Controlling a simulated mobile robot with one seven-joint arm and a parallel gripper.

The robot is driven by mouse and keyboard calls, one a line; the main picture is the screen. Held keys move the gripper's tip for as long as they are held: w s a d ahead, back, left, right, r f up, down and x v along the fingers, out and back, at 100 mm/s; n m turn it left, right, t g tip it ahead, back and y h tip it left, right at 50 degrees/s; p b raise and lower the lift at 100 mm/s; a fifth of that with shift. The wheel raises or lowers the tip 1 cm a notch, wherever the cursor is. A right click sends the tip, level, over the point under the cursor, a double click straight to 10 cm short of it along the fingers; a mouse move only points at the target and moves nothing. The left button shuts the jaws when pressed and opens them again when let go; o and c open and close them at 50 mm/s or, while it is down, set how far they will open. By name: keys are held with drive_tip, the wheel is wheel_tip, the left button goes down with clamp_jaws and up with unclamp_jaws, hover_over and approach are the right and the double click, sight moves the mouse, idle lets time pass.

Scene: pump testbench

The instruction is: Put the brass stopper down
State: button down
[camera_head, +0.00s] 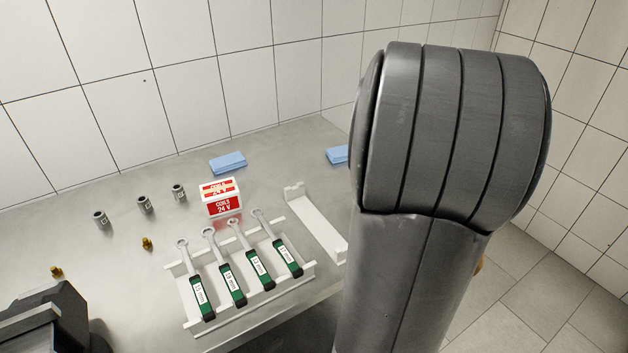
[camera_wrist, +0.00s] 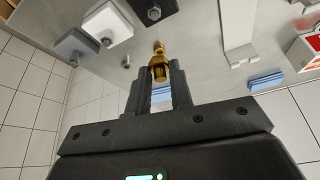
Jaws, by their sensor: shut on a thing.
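My gripper (camera_wrist: 160,72) shows in the wrist view, with its two dark fingers closed on a brass stopper (camera_wrist: 159,66). The stopper's narrow end points away from the gripper. I cannot tell whether it touches anything beyond the fingers.
The grey bench (camera_head: 110,290) holds a white rack (camera_head: 190,327) with several green-handled wrenches, a red-and-white coils box (camera_head: 222,198), several small metal fittings (camera_head: 145,204) and a blue block (camera_head: 228,163). In the wrist view, a white block (camera_wrist: 107,24) and a grey block (camera_wrist: 75,45) carry bolts.

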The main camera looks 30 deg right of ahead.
drive_tip(key=w+a+r+n+y, duration=0.2)
drive_tip(key=w+a+r+n, duration=0.15)
drive_tip(key=w+a, duration=0.7)
drive_tip(key=w+a+r+n+y, duration=0.1)
drive_tip(key=w+a+r+n, duration=0.25)
drive_tip(key=w+a, duration=0.75)
hover_over(210, 188)
drive_tip(key=s+d, duration=0.1)
drive_tip(key=s, duration=0.1)
drive_tip(key=shift+n, duration=0.4)
drive_tip(key=f, duration=0.6)
drive_tip(key=shift+w+d+f, duration=0.15)
drive_tip(key=shift+d+f, duration=0.05)
drive_tip(key=shift+f, duration=0.05)
drive_tip(key=shift+w+a+f, duration=0.2)
drive_tip(key=shift+a+f, duration=0.1)
drive_tip(key=shift+a, duration=0.05)
drive_tip(key=shift+f, duration=1.95)
drive_tip(key=shift+f, duration=0.15)
drive_tip(key=c, duration=1.3)
unclamp_jaws()
